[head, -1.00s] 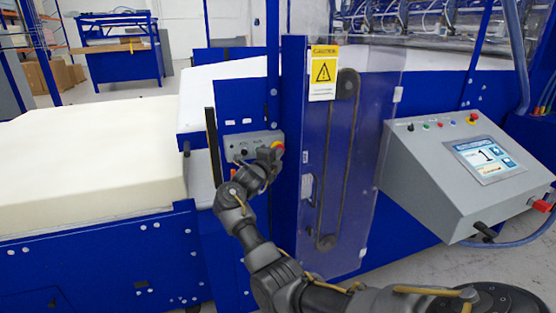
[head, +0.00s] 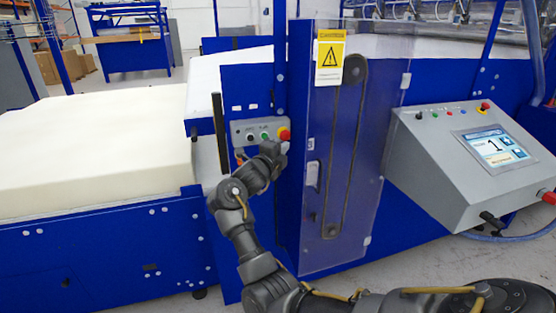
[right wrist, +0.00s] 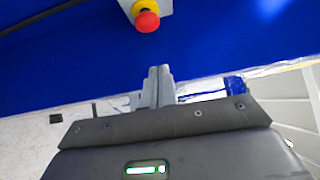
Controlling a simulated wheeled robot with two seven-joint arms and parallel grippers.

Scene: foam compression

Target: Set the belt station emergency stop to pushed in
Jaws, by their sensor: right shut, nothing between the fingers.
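The belt station emergency stop (head: 285,134) is a red mushroom button on a yellow collar, at the right end of a small grey control box (head: 244,133). In the right wrist view the red button (right wrist: 147,20) shows at the top, beyond the fingertips, with a gap between. My right gripper (head: 284,147) is just below the button in the head view, shut and empty. Its closed grey fingers (right wrist: 159,76) point toward the blue panel in the wrist view. Whether the button is in or out cannot be told. My left gripper is not in view.
A clear guard with a yellow caution sign (head: 330,60) stands right of the button. A grey console (head: 430,165) with a screen and another red button (head: 484,106) is farther right. A cream foam block (head: 90,150) lies at left.

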